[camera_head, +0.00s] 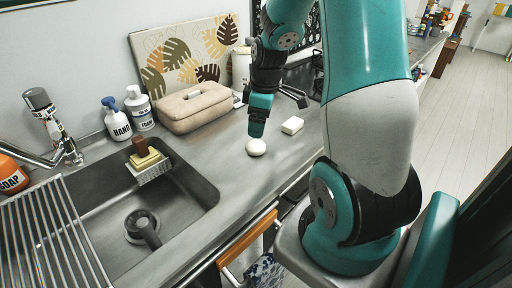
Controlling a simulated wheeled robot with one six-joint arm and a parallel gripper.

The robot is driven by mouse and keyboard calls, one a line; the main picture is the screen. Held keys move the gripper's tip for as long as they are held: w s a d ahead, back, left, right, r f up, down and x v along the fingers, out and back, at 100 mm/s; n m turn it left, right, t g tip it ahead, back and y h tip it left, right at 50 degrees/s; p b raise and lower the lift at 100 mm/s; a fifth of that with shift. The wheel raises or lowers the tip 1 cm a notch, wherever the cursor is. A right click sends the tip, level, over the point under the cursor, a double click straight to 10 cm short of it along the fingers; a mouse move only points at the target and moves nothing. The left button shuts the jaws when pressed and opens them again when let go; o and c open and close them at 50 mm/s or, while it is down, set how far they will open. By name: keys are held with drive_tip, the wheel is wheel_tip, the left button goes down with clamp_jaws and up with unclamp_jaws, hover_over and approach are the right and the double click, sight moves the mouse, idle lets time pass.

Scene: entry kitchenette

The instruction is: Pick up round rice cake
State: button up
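The round rice cake (256,148) is a small, pale, rounded piece on the grey counter, right of the sink. My gripper (257,130) points down directly above it, its dark fingertips at or very near the top of the cake. I cannot tell whether the fingers touch it or how far apart they are, as they are seen edge-on and small. A white block-shaped piece (292,125) lies on the counter just to the right of my gripper.
A beige tissue box (195,107) and a leaf-patterned board (190,52) stand behind, at the wall. The sink (190,190), with a sponge holder (150,168), is to the left. Soap bottles (115,120) stand behind it. Bare counter (225,165) lies around the cake.

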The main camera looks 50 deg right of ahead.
sight(256, 143)
drive_tip(key=f, duration=0.5)
drive_tip(key=w+f, duration=0.1)
drive_tip(key=f, duration=0.2)
drive_tip(key=shift+a+f, duration=0.15)
drive_tip(key=shift+f, duration=0.2)
drive_tip(key=c, duration=1)
drive_tip(key=shift+r, duration=0.15)
